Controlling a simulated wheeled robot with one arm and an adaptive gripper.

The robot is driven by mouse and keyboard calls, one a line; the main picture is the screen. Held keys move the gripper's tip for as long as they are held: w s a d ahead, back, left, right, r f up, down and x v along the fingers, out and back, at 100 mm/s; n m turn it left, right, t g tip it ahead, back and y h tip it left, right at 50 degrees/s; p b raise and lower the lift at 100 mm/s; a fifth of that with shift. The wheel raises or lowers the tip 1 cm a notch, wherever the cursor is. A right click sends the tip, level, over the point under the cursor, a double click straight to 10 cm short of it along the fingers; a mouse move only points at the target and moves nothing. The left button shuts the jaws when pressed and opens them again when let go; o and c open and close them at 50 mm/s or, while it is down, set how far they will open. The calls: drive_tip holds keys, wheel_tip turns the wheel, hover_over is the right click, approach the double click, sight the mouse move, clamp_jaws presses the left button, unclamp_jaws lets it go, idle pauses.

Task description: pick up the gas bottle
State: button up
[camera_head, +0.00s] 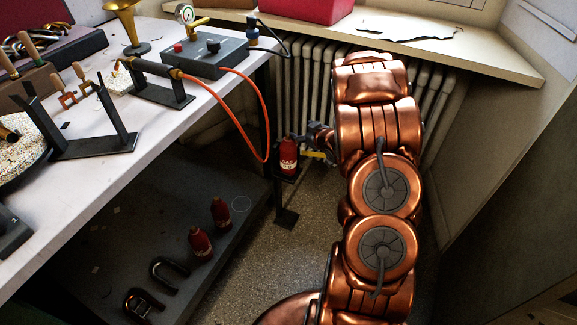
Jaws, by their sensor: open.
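A red gas bottle (288,156) with pale lettering stands upright on a small dark bracket (291,175) by the bench leg, below the bench top. My copper-coloured arm reaches down in front of the radiator. My gripper (309,147) is small in the view, just right of this bottle and facing it. Its jaws are open and empty. I cannot tell whether a fingertip touches the bottle. Two similar red bottles, one (221,212) behind the other (200,243), stand on the dark lower shelf (225,240).
The white bench (170,125) carries a burner box (207,57), a torch in a cradle (160,80) and a black stand (95,140). An orange hose (262,110) hangs over the edge near the bottle. A radiator (310,80) and windowsill (480,55) lie behind.

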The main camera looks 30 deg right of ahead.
sight(291, 142)
drive_tip(key=f+t+y+b, duration=0.1)
drive_tip(key=f, duration=0.1)
drive_tip(key=s+f+t+y+b, duration=0.1)
drive_tip(key=f+t+b, duration=0.1)
drive_tip(key=f, duration=0.1)
drive_tip(key=s+a+f+t+b, duration=0.1)
drive_tip(key=f+b, duration=0.1)
drive_tip(key=f, duration=0.1)
drive_tip(key=shift+m+t+y, duration=0.4)
drive_tip(key=shift+w+a+r+b, duration=0.15)
drive_tip(key=shift+w+a+b, duration=0.1)
drive_tip(key=shift+w, duration=1.05)
drive_tip(key=shift+w+a+r+b, duration=0.2)
drive_tip(key=shift+w+a, duration=0.1)
drive_tip(key=shift+w, duration=0.95)
drive_tip(key=shift+w+a+r+b, duration=0.1)
drive_tip(key=shift+w+a+b, duration=0.15)
drive_tip(key=shift+w, duration=1.05)
drive_tip(key=shift+c, duration=0.2)
clamp_jaws()
